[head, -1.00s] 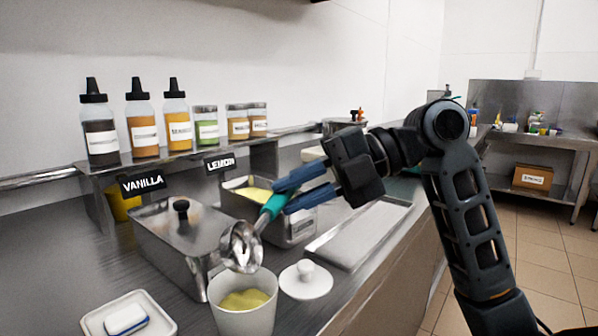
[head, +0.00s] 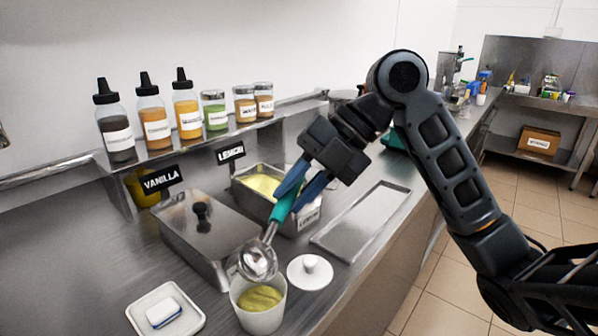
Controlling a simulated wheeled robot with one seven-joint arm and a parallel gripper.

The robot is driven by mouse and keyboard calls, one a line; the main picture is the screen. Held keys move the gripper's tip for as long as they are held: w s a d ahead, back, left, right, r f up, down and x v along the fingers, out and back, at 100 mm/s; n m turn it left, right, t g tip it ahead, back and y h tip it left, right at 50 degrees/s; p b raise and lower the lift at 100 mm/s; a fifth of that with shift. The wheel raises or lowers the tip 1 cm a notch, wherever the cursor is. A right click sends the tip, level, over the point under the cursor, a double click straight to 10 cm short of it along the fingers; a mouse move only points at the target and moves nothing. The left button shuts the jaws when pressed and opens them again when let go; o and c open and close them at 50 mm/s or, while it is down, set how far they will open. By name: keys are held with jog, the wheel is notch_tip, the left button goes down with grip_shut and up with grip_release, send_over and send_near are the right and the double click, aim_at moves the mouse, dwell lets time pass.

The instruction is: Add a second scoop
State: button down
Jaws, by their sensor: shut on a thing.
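My gripper (head: 296,190) is shut on the teal handle of a metal ice cream scoop (head: 257,260). The scoop's bowl hangs tilted above the back rim of a white cup (head: 262,311). Greenish-yellow ice cream (head: 260,298) lies in the cup. I cannot tell whether the scoop bowl holds anything. A lidded metal tub (head: 205,228) stands by the VANILLA sign (head: 161,179).
A white lid with a knob (head: 310,272) lies right of the cup. A small tray (head: 166,312) with a blue-and-white block stands to its left. An empty metal tray (head: 362,222) lies at right. Sauce bottles (head: 156,128) and jars line the back shelf.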

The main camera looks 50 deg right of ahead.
jog(key=shift+w+a+r+g+h+p, duration=0.1)
jog(key=shift+w+r+g+h+p, duration=0.25)
jog(key=shift+p, duration=0.8)
jog(key=shift+a+r+g+h+p, duration=0.1)
jog(key=shift+r+g+h+p, duration=0.15)
jog(key=shift+g+h+p, duration=0.6)
jog(key=shift+w+a+m+g+p, duration=0.25)
jog(key=shift+g+p, duration=0.35)
jog(key=shift+p, duration=0.55)
jog(key=shift+w+d+r+g+h+p, duration=0.1)
jog(key=shift+w+r+g+h+p, duration=0.15)
jog(key=shift+g+p, duration=0.45)
jog(key=p, duration=0.2)
jog(key=g+h+p, duration=0.1)
jog(key=p, duration=0.1)
jog(key=shift+w+a+m, duration=0.25)
jog(key=shift+m, duration=0.1)
jog(key=shift+g+p, duration=0.3)
jog(key=shift+r+p, duration=0.65)
jog(key=shift+r, duration=0.25)
